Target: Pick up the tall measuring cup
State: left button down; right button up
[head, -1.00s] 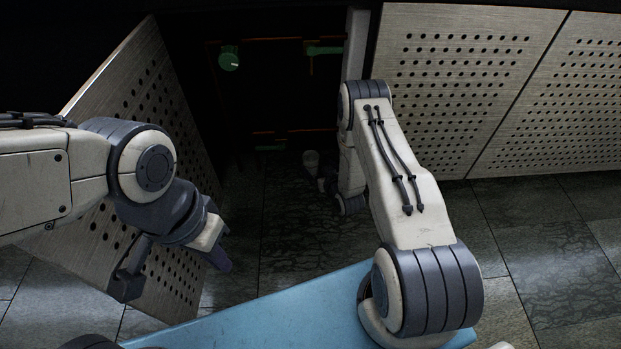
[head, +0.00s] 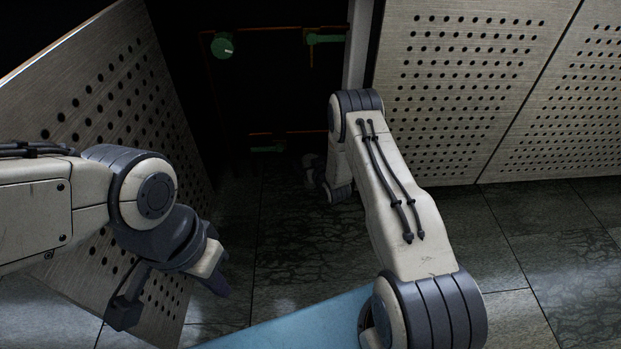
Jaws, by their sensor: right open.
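I cannot make out a tall measuring cup in the head view; the inside of the open cabinet is very dark. My right arm reaches into this opening. Its gripper (head: 309,174) is small and dim low in the opening, open, with its fingertips hard to see. I cannot tell whether anything is between them.
The perforated metal door (head: 95,85) stands open on the left. Closed perforated panels (head: 460,90) are on the right. A green round part (head: 222,47) and green bars (head: 325,39) show inside the cabinet. The tiled floor (head: 530,240) at the right is clear.

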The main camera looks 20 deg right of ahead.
jog(key=shift+w, duration=0.15)
jog(key=c, duration=1.5)
